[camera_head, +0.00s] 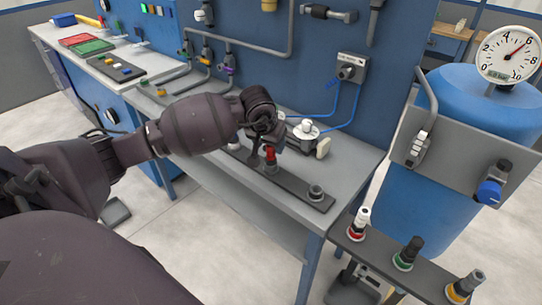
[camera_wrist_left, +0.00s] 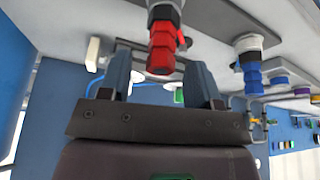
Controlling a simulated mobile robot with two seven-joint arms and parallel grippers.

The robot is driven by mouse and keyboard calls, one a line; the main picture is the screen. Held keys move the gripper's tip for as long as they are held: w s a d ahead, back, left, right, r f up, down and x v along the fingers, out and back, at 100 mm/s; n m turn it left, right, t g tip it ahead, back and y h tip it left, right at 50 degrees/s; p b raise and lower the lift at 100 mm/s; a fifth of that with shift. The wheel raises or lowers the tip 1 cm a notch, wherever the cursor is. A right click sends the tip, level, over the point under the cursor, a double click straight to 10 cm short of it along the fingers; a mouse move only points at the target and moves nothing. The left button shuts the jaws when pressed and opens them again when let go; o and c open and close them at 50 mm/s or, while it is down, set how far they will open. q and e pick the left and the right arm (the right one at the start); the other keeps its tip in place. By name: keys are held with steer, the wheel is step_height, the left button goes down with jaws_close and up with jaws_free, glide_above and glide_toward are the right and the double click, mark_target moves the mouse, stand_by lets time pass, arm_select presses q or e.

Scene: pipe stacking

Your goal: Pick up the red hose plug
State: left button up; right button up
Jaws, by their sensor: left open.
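The red hose plug (camera_head: 270,155) stands upright in a fitting on the dark rail (camera_head: 314,202) on the workbench. My left gripper (camera_head: 266,136) is right at it, with the arm coming in from the left. In the left wrist view the red plug (camera_wrist_left: 161,52) shows between the two spread fingers of the left gripper (camera_wrist_left: 158,66), with a gap on each side. The fingers are open and hold nothing. The wrist hides part of the rail behind it. My right gripper is not in view.
A blue plug (camera_wrist_left: 250,70) sits beside the red one in the left wrist view. A round white-topped fitting (camera_head: 306,130) stands close behind the gripper. A blue panel with pipes (camera_head: 290,45) rises behind. A blue tank (camera_head: 440,180) and another plug rail (camera_head: 385,262) are at right.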

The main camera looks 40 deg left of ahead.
mark_target(271, 157)
arm_select(q)
steer(key=shift+x, duration=1.85)
steer(key=shift+w+r, duration=0.1)
jaws_close()
